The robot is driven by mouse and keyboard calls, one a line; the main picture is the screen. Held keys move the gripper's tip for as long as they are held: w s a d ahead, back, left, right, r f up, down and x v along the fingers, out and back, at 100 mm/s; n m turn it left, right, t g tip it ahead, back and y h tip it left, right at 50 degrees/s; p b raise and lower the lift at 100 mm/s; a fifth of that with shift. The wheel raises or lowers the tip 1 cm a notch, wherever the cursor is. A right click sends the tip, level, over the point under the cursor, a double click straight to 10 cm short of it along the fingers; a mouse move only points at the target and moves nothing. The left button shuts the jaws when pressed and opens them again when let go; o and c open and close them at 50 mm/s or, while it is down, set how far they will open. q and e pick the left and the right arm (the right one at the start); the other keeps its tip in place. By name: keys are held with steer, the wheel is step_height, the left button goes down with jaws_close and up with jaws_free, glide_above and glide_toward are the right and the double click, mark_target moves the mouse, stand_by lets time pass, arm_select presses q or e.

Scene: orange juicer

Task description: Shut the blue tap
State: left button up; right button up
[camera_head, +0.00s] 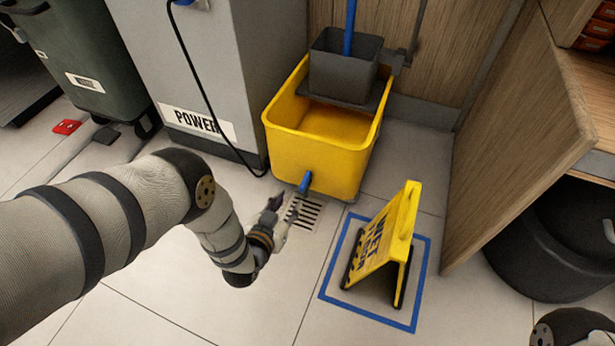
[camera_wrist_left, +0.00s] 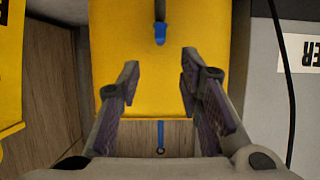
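The blue tap (camera_head: 305,182) sticks out low on the front of the yellow mop bucket (camera_head: 318,160), above a floor drain. In the left wrist view, the blue tap (camera_wrist_left: 160,34) is near the top middle, in line with the gap between my fingers and apart from them. My left gripper (camera_head: 278,213) is near the floor, just left of and in front of the tap. In the left wrist view, my left gripper (camera_wrist_left: 160,78) has its fingers spread with nothing between them. My right gripper is not in view.
A dark wringer (camera_head: 343,70) with a blue mop handle (camera_head: 350,25) sits in the bucket. The floor drain (camera_head: 303,213) lies below the tap. A yellow wet-floor sign (camera_head: 385,240) stands inside a blue floor square at the right. A grey power cabinet (camera_head: 200,80) with a black cable stands left.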

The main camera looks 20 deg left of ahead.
mark_target(304, 182)
arm_select(q)
steer(key=b+x, duration=0.2)
steer(key=x, duration=0.1)
steer(key=b+x, duration=0.2)
steer(key=x, duration=0.2)
steer(key=b+x, duration=0.2)
steer(key=x, duration=0.1)
steer(key=shift+w+f, duration=0.15)
steer(key=shift+f, duration=0.25)
steer(key=shift+w+b, duration=0.4)
steer(key=shift+w, duration=0.05)
jaws_close()
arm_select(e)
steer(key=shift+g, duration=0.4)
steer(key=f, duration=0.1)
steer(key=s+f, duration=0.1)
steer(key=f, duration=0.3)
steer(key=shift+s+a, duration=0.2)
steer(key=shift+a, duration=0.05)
